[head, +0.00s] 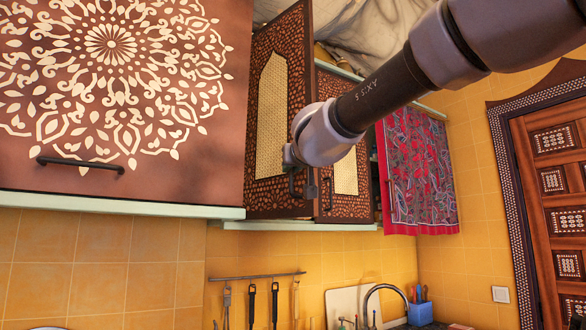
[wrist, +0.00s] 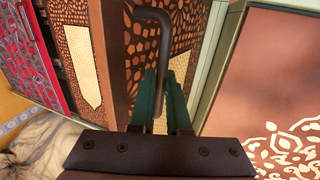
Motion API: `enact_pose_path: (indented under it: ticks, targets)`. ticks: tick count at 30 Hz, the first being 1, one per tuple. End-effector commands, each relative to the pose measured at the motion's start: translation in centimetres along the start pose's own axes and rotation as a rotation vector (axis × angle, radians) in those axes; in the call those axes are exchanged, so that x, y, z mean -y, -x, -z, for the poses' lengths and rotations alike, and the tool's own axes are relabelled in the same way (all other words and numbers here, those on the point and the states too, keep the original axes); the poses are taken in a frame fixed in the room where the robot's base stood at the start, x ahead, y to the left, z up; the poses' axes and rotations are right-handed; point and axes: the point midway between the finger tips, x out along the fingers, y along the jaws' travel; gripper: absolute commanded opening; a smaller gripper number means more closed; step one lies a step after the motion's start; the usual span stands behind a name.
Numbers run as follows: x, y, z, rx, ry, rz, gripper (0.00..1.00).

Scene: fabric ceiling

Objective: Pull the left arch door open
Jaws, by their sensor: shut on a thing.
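The left arch door (head: 272,110) is dark brown lattice with a cream arched panel, in the upper cabinet row. It appears angled outward, its right edge standing out past the neighbouring door. Its dark bar handle (wrist: 151,20) shows in the wrist view, running down between my fingers. My gripper (wrist: 162,88) is shut on this handle. In the head view my gripper (head: 292,165) is at the door's lower right, and my wrist hides part of the door and handle. The right arch door (head: 345,178) has a matching pattern and sits just to the right, partly behind my arm.
A brown cabinet door with a cream mandala (head: 110,90) adjoins on the left. A red patterned cloth (head: 420,170) hangs at right. Below are a utensil rail (head: 257,276), a tap (head: 385,290) and a blue holder (head: 420,313). A carved wooden door (head: 555,180) stands far right.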

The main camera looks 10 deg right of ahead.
Motion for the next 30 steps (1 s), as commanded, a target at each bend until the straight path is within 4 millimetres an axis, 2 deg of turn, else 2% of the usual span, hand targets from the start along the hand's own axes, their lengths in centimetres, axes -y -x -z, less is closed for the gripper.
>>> enact_pose_path:
  ticks: [5,6,7,16,20,30]
  targets:
    - [0.1,0.0,0.3,-0.005,0.001,0.002,0.0]
    - [0.1,0.0,0.3,-0.006,0.001,0.002,0.22]
    - [0.1,0.0,0.3,-0.005,0.001,0.002,0.27]
    - [0.0,0.1,0.2,-0.003,0.001,0.0,0.27]
    - [0.1,0.7,0.2,-0.005,0.002,0.001,0.27]
    - [0.2,5.7,0.1,-0.004,0.0,0.006,0.27]
